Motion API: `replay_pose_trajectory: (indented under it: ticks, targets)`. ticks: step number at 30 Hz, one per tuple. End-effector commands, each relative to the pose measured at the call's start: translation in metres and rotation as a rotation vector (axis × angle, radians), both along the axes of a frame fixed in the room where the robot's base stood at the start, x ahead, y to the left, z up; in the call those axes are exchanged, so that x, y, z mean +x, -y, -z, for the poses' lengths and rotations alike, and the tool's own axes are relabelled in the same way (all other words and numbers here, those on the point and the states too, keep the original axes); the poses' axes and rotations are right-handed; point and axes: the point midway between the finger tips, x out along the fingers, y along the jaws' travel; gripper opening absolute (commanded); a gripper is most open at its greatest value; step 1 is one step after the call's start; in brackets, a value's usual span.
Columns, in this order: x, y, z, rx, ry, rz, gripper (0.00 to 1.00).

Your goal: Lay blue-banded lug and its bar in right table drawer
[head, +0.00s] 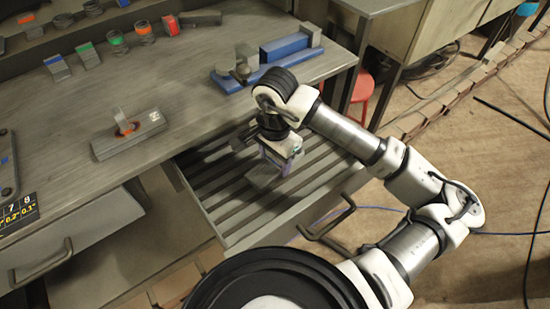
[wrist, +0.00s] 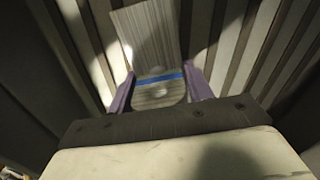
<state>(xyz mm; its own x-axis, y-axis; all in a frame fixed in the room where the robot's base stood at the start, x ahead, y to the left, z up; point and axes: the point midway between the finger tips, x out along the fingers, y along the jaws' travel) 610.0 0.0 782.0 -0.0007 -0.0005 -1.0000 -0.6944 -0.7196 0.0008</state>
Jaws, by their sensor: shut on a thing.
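The right table drawer (head: 315,199) is pulled open, with a slatted floor that also shows in the wrist view (wrist: 232,45). My gripper (head: 279,163) is inside the drawer's outline, pointing down. In the wrist view my gripper's purple fingers (wrist: 160,89) are shut on the grey blue-banded lug (wrist: 158,97). Its flat grey bar (wrist: 149,40) extends beyond the fingers. In the head view the bar (head: 264,180) shows just below my gripper, over the slats. I cannot tell whether it touches them. The lug is mostly hidden by the fingers there.
The tabletop (head: 200,95) lies behind the drawer. On it are an orange-marked lug on a bar (head: 128,136) and a blue fixture (head: 268,72) with grey pieces. Several colour-banded pieces stand at the back. A red stool (head: 362,87) is at right. The drawer's left part is clear.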

Motion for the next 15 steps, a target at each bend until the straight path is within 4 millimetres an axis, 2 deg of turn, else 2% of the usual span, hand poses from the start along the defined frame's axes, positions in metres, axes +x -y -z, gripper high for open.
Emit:
replay_pose_trajectory:
  ticks: [14, 15]
  targets:
    - [0.0003, 0.0000, -0.0009, 0.001, 0.002, 0.000, 0.14]
    - [0.0003, 0.0000, -0.0008, 0.001, 0.002, 0.000, 0.56]
